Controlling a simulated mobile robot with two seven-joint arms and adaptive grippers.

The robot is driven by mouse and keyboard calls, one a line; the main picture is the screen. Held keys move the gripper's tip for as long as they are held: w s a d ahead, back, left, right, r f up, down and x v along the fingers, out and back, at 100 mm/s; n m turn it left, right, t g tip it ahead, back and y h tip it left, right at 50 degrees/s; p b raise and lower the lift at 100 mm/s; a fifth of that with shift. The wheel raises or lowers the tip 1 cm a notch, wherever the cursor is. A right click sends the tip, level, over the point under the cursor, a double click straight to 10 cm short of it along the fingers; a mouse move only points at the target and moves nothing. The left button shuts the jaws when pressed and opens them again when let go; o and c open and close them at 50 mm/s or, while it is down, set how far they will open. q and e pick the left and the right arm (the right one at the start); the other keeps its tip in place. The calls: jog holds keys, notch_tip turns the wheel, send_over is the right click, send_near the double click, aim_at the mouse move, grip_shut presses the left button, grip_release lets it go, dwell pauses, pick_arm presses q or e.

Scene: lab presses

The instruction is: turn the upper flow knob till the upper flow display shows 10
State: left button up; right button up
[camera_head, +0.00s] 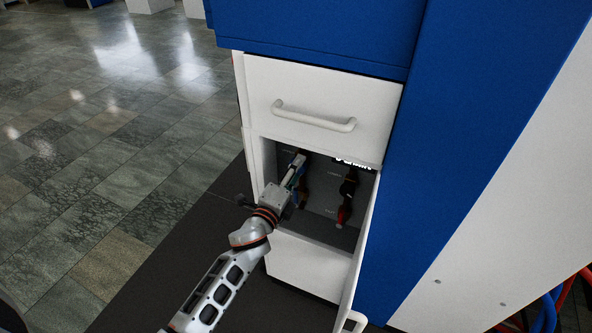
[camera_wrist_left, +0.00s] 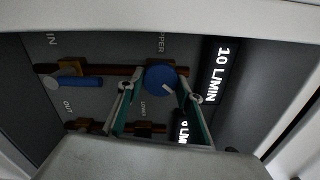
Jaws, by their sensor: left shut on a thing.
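The upper flow knob (camera_wrist_left: 160,78) is a round blue knob with a white pointer mark, beside the partly hidden label "UPPER" in the left wrist view. My left gripper (camera_wrist_left: 154,90) has its two fingers on either side of it and is shut on it. In the head view my left gripper (camera_head: 298,163) reaches into the open cabinet compartment and hides the knob. The upper flow display (camera_wrist_left: 217,72) is black and reads "10 L/MIN" in white. The lower display (camera_wrist_left: 183,129) is partly hidden by a finger. My right gripper is not in view.
A white drawer (camera_head: 318,93) with a bar handle sits above the compartment. Its white door (camera_head: 362,250) stands open on the right. Another blue valve handle (camera_wrist_left: 80,81) lies near the "IN" label. The floor (camera_head: 80,190) to the left is clear.

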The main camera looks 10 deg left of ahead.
pick_arm(q)
jog(key=shift+f, duration=0.15)
jog(key=o, duration=1.1)
jog(key=shift+s, duration=0.1)
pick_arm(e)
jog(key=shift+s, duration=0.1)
pick_arm(q)
jog(key=s+a, duration=0.2)
jog(key=s, duration=0.9)
jog(key=shift+s+a, duration=0.15)
jog(key=shift+s, duration=0.25)
